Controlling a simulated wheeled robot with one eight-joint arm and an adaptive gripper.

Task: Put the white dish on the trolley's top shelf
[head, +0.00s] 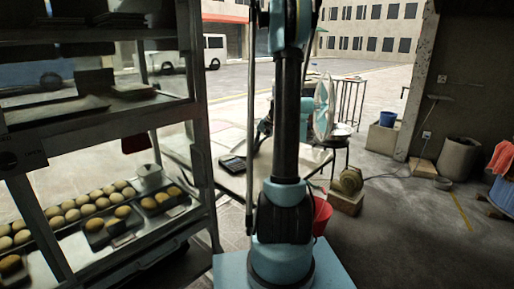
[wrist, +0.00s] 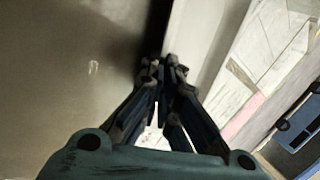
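My gripper (wrist: 164,68) shows in the wrist view with its fingers drawn together; I see nothing held between them. In the head view my arm rises out of the top of the picture, and the gripper does not show there. I cannot pick out the white dish for certain. A small white vessel (head: 149,173) stands among the buns on the rack at left, and a pale flat thing (head: 341,130) lies on a dark stool behind my arm. The tall metal-framed rack (head: 199,120) has several shelves; I cannot tell whether it is the trolley.
A table (head: 230,183) with a dark calculator-like device (head: 232,164) stands behind my arm. A fan (head: 324,105), a red bucket (head: 321,214) and a wooden block (head: 346,202) are to its right.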

